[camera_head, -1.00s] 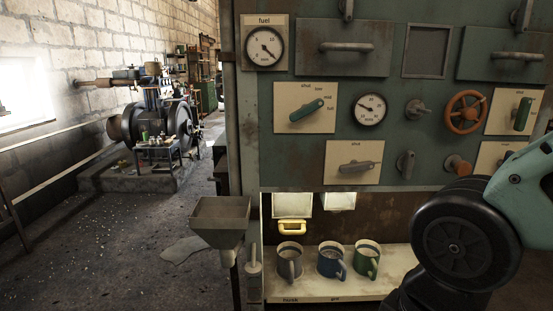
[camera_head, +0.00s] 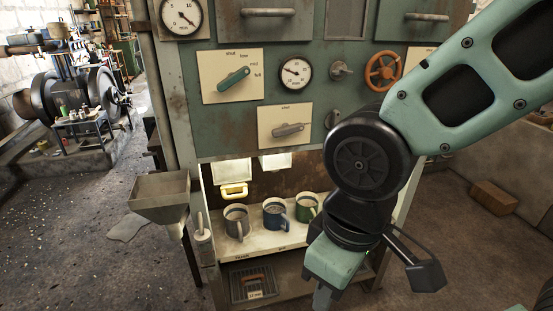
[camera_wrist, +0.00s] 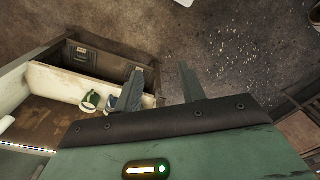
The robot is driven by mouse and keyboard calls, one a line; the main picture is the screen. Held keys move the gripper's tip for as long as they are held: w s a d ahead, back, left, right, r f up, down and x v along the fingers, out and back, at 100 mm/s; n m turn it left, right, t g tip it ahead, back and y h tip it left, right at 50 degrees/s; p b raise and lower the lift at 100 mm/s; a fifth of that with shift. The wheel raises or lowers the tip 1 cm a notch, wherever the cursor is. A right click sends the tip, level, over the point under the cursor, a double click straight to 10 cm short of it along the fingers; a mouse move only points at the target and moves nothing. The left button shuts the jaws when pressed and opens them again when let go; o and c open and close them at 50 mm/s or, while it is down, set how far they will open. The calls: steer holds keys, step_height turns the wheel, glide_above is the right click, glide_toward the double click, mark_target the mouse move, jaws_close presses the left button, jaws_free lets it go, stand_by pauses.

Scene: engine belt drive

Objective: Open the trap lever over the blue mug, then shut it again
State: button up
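The blue mug (camera_head: 274,217) stands upright on a pale shelf, between a grey mug (camera_head: 236,222) and a green mug (camera_head: 306,207). Above it on the cabinet, a grey lever (camera_head: 288,130) lies nearly level on a cream plate marked "shut"; I cannot tell for sure that this is the trap lever. My gripper (camera_head: 322,296) hangs in front and to the right of the shelf, below the lever and apart from it. In the wrist view my gripper (camera_wrist: 162,78) is open and empty, with the blue mug (camera_wrist: 111,103) and green mug (camera_wrist: 90,101) beside its left finger.
A green lever (camera_head: 234,78), a dial (camera_head: 295,72) and an orange handwheel (camera_head: 383,70) are on the panel. A yellow handle (camera_head: 234,189) hangs over the grey mug. A metal hopper (camera_head: 160,195) stands left of the shelf. A box (camera_head: 493,197) lies on the floor at right.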

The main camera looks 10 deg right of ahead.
steer(key=w+d+f+m+t+y+p, duration=0.1)
steer(key=w+d+m+t, duration=0.1)
steer(key=w, duration=0.6)
steer(key=w+d+f+m+t+p, duration=0.1)
steer(key=w+m, duration=0.1)
steer(key=w, duration=0.5)
steer(key=m+t+y+p, duration=0.5)
steer(key=m+t+y, duration=0.4)
steer(key=m+y, duration=0.15)
glide_toward(288, 132)
steer(key=shift+m, duration=0.35)
steer(key=p+x, duration=0.3)
steer(key=x, duration=0.7)
steer(key=shift+w, duration=0.15)
jaws_close()
